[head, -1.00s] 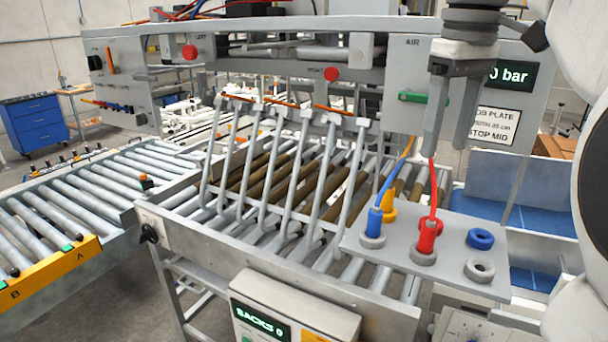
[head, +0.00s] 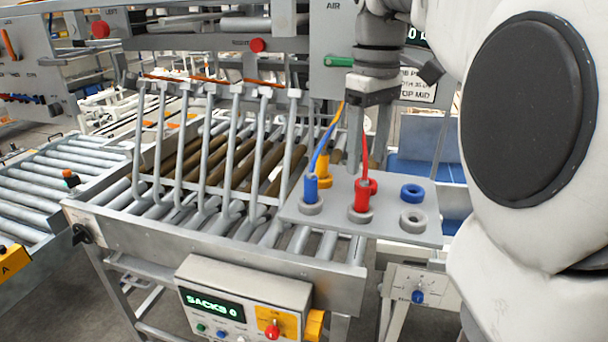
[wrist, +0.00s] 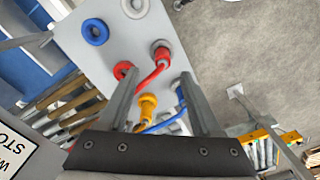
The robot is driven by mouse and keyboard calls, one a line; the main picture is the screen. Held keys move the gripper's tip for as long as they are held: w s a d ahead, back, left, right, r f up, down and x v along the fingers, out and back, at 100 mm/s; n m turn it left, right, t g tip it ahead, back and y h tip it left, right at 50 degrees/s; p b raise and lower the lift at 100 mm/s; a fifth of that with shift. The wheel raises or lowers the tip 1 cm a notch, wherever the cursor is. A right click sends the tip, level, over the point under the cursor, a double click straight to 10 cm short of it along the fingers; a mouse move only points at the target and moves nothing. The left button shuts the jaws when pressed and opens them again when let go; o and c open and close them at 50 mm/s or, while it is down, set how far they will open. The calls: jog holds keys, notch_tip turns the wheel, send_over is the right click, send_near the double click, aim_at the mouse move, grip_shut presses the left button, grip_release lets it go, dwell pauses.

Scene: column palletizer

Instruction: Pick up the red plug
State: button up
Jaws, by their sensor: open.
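The red plug (head: 361,199) stands upright in a grey ring on the grey plate (head: 335,222), with a red hose rising from its top. A red ring (head: 374,186) sits just behind it. In the wrist view the red plug (wrist: 161,51) shows just beyond the fingertips, between their lines, with the red ring (wrist: 124,70) by the left finger. My gripper (head: 366,160) is open and empty, pointing down above and behind the red plug in the head view. It also shows in the wrist view (wrist: 158,75). No contact with the plug is visible.
A blue plug (head: 311,188) and a yellow plug (head: 324,167) with hoses stand left of the red plug. A blue ring (head: 412,193) and a grey ring (head: 413,219) lie to its right. Upright bars (head: 232,150) over rollers fill the left. A control box (head: 240,300) is in front.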

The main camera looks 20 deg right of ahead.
aim_at(364, 185)
jog(key=shift+s+a+f, duration=0.1)
jog(key=shift+s+f, duration=0.05)
jog(key=shift+f, duration=1.4)
jog(key=shift+s+f, duration=0.15)
jog(key=shift+f, duration=1.35)
jog(key=shift+c, duration=0.2)
grip_shut()
